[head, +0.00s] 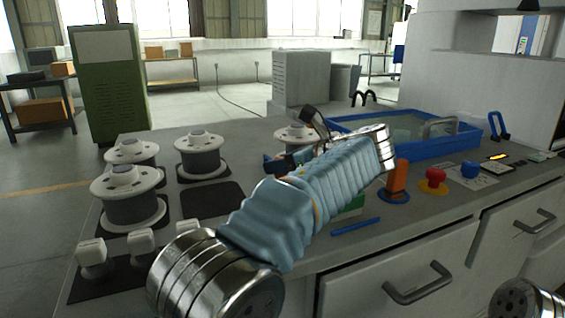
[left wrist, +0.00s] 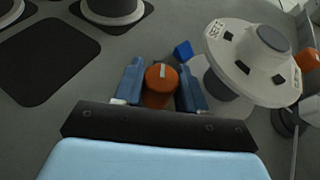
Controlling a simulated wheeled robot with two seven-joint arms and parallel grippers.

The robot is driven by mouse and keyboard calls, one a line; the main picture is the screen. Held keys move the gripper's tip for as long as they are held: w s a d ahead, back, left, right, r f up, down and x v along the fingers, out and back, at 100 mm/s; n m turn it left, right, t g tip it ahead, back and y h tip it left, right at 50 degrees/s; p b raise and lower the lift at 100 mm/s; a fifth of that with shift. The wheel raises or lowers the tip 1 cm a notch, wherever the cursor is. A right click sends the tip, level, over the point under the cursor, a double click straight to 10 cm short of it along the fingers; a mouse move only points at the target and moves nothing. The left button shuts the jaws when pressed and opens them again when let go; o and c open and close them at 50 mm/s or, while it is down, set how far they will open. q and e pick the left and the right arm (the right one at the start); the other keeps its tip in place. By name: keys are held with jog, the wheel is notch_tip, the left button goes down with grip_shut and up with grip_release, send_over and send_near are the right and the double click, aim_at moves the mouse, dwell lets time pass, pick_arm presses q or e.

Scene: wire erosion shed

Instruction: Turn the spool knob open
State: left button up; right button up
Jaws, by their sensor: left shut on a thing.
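The orange knob (left wrist: 161,85), with a pale mark on its top, is between the blue fingers of my left gripper in the left wrist view (left wrist: 163,88). The gripper is shut on it, with one finger on each side. In the head view my left gripper (head: 287,162) is beside the far spool (head: 296,134), and my forearm hides most of the knob. The white spool also shows close to the right of the fingers in the left wrist view (left wrist: 250,60). My right gripper is not in view.
Other white spools (head: 131,195) stand on the left of the grey bench. A blue bar (head: 355,226) lies near the front edge.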

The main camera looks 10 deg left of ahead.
pick_arm(q)
jog(key=shift+n+g+y, duration=0.3)
jog(key=shift+n+g, duration=0.1)
jog(key=o, duration=1)
jog(key=shift+c, duration=0.2)
